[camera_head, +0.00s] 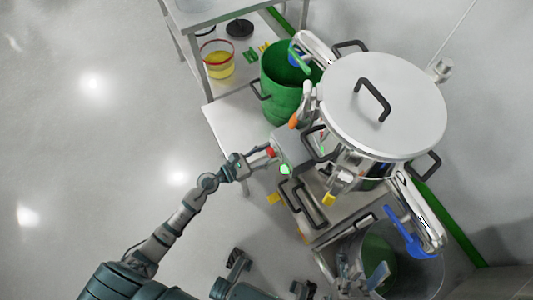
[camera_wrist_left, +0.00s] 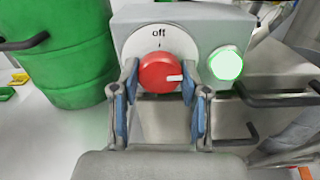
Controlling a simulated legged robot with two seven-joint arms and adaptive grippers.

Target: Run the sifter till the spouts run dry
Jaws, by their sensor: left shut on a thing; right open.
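The sifter (camera_head: 385,100) is a round steel drum with a lidded top and black handles. My left gripper (camera_wrist_left: 160,100) is shut on the red knob (camera_wrist_left: 159,72) of the grey control box (camera_head: 290,150). The knob's white mark points right, away from the "off" label (camera_wrist_left: 159,33) at the top of its dial. The green lamp (camera_wrist_left: 226,64) beside it is lit. One steel spout (camera_head: 316,45) hangs over the green drum (camera_head: 285,100); another spout (camera_head: 428,222) hangs over a clear container (camera_head: 425,275). Flow from either cannot be made out. My right gripper (camera_head: 362,276) is open near the clear container.
Blue pieces sit near both spouts, and a blue handle (camera_head: 408,238) crosses below the right one. The floor at left is clear.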

